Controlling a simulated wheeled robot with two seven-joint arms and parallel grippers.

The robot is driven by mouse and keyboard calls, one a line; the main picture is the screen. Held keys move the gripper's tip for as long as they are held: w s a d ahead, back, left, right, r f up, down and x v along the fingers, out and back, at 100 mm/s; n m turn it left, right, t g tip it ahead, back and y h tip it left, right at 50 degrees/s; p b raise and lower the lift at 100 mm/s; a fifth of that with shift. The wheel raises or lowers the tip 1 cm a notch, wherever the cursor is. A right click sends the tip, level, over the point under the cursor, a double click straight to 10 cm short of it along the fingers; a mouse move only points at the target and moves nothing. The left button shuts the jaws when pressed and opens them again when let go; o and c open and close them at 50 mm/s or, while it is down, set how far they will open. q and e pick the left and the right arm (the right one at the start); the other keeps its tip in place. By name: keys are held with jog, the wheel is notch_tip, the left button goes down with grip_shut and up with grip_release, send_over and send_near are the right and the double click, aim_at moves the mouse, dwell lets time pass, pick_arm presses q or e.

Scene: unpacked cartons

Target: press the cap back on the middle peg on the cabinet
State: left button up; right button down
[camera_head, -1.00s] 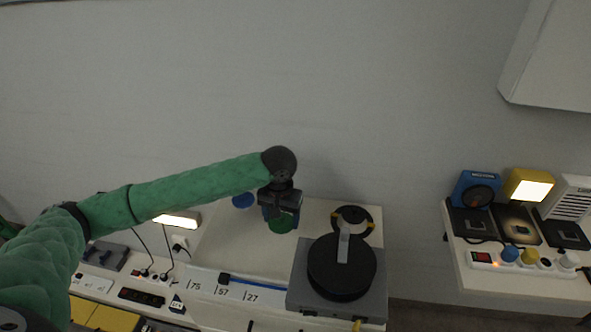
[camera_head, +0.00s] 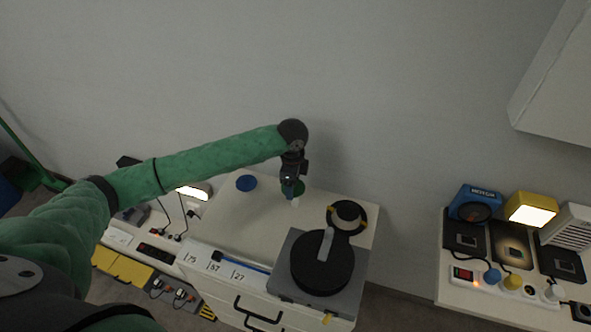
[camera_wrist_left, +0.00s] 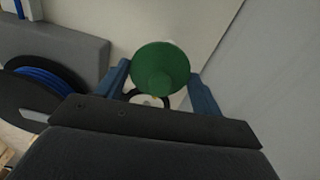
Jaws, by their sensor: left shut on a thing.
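My left gripper (camera_head: 292,186) is shut on a green round cap (camera_head: 300,187), above the back part of the white cabinet top (camera_head: 250,223). In the left wrist view the green cap (camera_wrist_left: 160,68) sits between the two blue fingers (camera_wrist_left: 160,85), its broad face showing. A small white piece (camera_head: 295,202) shows just below the fingers, perhaps the middle peg. In the wrist view a pale, dark-rimmed ring (camera_wrist_left: 150,98) shows partly behind the cap. I cannot tell whether cap and peg touch. My right gripper is not in view.
A blue cap (camera_head: 246,183) is on the cabinet's left. A grey box with a black disc (camera_head: 323,262) and a black reel with yellow marks (camera_head: 347,217) stand at right. A blue-ended rod (camera_head: 240,261) lies along the front. The wall (camera_head: 400,100) is close behind.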

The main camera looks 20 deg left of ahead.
aim_at(295, 189)
pick_arm(q)
jog(key=m+p, duration=0.1)
jog(key=m, duration=0.2)
jog(key=w+m+p, duration=0.1)
jog(key=m+p, duration=0.1)
jog(key=m, duration=0.1)
jog(key=w+r+m+p, duration=0.1)
jog(key=m, duration=0.2)
jog(key=shift+f+m, duration=0.15)
jog(key=shift+m, duration=0.45)
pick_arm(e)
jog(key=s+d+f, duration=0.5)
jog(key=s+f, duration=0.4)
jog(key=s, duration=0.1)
pick_arm(q)
jog(key=shift+f, duration=0.4)
jog(key=shift+f+b, duration=0.75)
jog(key=shift+b, duration=0.15)
jog(key=shift+f+b, duration=0.95)
jog(key=shift+f, duration=1)
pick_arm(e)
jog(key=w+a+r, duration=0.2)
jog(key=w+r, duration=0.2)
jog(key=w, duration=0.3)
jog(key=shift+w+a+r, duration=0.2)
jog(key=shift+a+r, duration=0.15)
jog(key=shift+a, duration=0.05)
